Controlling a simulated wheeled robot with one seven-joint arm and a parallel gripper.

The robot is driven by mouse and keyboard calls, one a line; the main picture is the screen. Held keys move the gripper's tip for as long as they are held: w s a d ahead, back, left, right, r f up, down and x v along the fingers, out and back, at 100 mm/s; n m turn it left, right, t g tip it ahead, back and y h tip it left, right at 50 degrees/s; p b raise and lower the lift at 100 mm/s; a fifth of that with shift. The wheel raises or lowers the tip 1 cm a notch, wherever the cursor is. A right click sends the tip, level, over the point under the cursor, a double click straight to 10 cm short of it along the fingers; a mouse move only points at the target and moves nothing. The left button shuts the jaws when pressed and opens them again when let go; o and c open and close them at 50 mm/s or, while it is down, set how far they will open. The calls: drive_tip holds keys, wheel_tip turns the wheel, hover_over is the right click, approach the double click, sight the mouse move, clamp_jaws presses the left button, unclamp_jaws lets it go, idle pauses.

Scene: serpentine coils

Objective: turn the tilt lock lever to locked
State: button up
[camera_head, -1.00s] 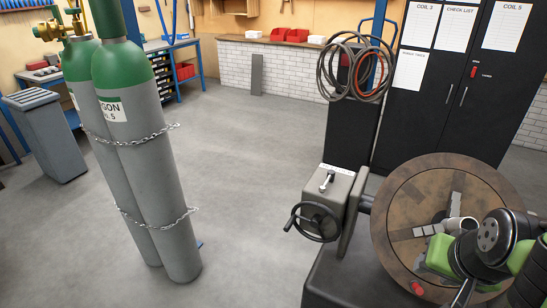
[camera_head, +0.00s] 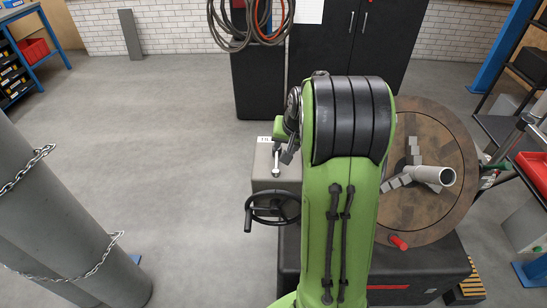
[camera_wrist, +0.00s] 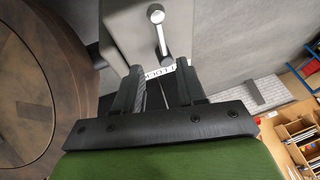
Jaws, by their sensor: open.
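The tilt lock lever is a short silver lever with a round end, on top of the grey tilt box (camera_head: 262,184). In the wrist view the lever (camera_wrist: 162,38) points away from my gripper, its round end at the top edge. A white label (camera_wrist: 158,71), partly covered, lies at its near end. My gripper (camera_wrist: 162,68) is open, with its two dark fingers either side of the label and no lever visibly between them.
A black handwheel (camera_head: 272,207) sticks out from the box's front. The round brown turntable (camera_head: 433,216) carries a grey pipe piece (camera_head: 432,175) to the right. Chained grey cylinders (camera_head: 62,225) stand at left. The floor between is clear.

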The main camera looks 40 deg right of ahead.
sight(277, 160)
drive_tip(key=b+x, duration=0.1)
drive_tip(key=x, duration=0.9)
drive_tip(key=shift+w+f, duration=0.25)
drive_tip(key=shift+w, duration=0.1)
drive_tip(key=shift+s+r, duration=0.1)
clamp_jaws()
